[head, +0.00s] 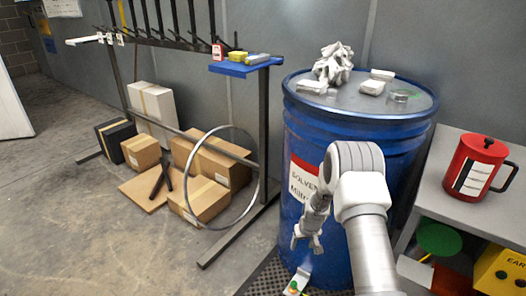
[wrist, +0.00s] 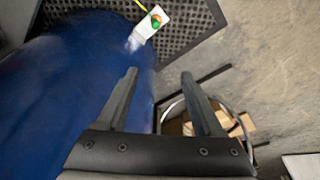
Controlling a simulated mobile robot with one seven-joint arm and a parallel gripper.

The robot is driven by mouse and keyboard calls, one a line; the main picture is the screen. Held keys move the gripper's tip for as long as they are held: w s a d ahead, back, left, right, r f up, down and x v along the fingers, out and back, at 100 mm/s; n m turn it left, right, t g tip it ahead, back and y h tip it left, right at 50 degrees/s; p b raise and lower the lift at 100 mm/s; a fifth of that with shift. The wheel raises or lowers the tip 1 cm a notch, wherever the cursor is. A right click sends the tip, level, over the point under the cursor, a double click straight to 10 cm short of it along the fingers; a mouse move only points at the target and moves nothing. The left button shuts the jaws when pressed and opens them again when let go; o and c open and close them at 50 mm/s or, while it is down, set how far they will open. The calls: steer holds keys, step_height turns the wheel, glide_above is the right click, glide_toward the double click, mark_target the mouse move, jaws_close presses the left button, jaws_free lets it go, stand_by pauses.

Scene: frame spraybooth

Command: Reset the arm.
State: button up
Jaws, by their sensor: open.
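My gripper (head: 308,244) hangs pointing down in front of the blue solvent drum (head: 345,245), a little to the left of its middle. In the wrist view my gripper's two fingers (wrist: 158,88) are spread apart, with nothing between them. The drum's blue side (wrist: 60,85) fills the left of the wrist view, close to the left finger. A white tag with green and orange spots (head: 297,283) lies low by the drum's foot; it also shows beyond the fingers in the wrist view (wrist: 148,28).
Crumpled white cloth (head: 334,63) and pale blocks lie on the drum's lid. A rack holds a small blue shelf (head: 245,66); a large ring (head: 252,190) leans by cardboard boxes (head: 212,162). A red mug (head: 474,167) stands on a grey bench (head: 437,190) at right. Floor at left is clear.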

steer(key=s+r, duration=0.3)
steer(key=r, duration=0.8)
steer(key=s+r+t, duration=0.1)
steer(key=s+r, duration=0.2)
steer(key=r, duration=0.7)
steer(key=s+r, duration=0.3)
steer(key=r, duration=0.8)
steer(key=s+r+m+t, duration=0.1)
steer(key=s+r, duration=0.3)
steer(key=s, duration=0.5)
steer(key=s+r, duration=0.4)
steer(key=s, duration=0.4)
steer(key=s+r+m+t, duration=0.1)
steer(key=s+r, duration=0.3)
steer(key=s, duration=0.5)
step_height(320, 180, up, 23)
steer(key=p, duration=2.3)
steer(key=shift+h, duration=0.3)
steer(key=shift+f, duration=0.2)
steer(key=shift+c, duration=1.4)
steer(key=shift+d, duration=0.15)
